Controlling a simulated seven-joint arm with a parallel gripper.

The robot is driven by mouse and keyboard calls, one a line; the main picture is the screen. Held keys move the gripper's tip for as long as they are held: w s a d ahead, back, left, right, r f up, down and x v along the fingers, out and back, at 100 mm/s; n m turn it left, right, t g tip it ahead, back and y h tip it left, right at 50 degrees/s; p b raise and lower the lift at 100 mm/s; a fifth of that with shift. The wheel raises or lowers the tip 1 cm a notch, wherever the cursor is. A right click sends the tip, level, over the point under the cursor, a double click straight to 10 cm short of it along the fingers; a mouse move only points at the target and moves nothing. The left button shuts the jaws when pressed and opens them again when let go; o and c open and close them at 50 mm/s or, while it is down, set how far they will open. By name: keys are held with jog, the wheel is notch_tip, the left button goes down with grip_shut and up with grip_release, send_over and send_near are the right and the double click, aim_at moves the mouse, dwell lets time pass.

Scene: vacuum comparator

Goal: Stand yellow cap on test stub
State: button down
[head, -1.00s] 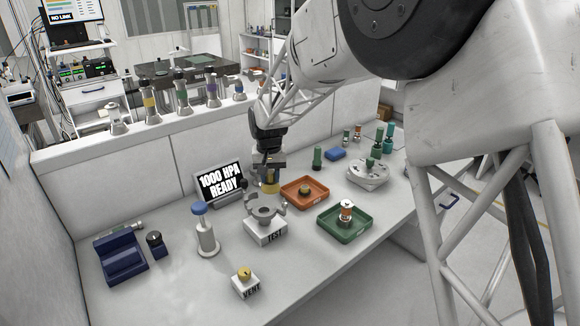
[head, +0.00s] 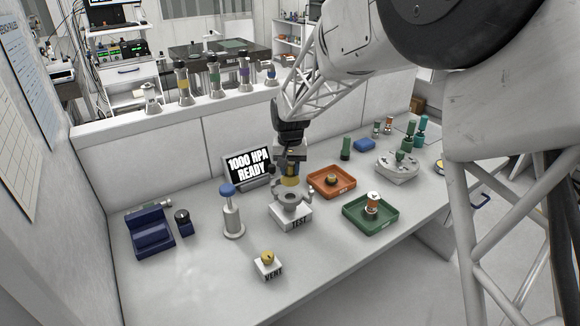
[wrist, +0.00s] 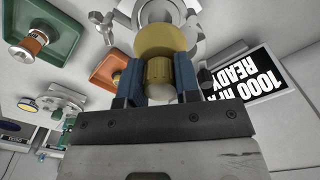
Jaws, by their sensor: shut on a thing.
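My gripper (head: 290,166) is shut on the yellow cap (head: 290,182). In the wrist view my gripper's blue fingers (wrist: 157,82) sit on either side of the cap's ribbed yellow knob, and the cap's wide yellow disc (wrist: 165,38) lies beyond. The test stub (head: 291,216) is a grey fitting with prongs on a white block marked TEST. The cap is at the stub's back side and just above it in the head view. The stub's grey ring (wrist: 168,10) is partly hidden behind the cap in the wrist view. I cannot tell whether they touch.
An orange tray (head: 347,191) with a small part stands right of the stub, and a green tray (head: 352,228) with an orange-and-white part stands front right. A blue-topped post (head: 232,212), the VENT block (head: 266,271) and the display (head: 248,165) are near.

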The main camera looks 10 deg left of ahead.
aim_at(290, 173)
jog(key=shift+f, duration=2.05)
jog(key=shift+f, duration=0.25)
jog(key=shift+f, duration=0.65)
jog(key=shift+f, duration=0.3)
dwell(0.4)
jog(key=c, duration=0.8)
grip_release()
jog(key=shift+o, duration=0.2)
jog(key=shift+r, duration=0.2)
jog(key=shift+r, duration=3.75)
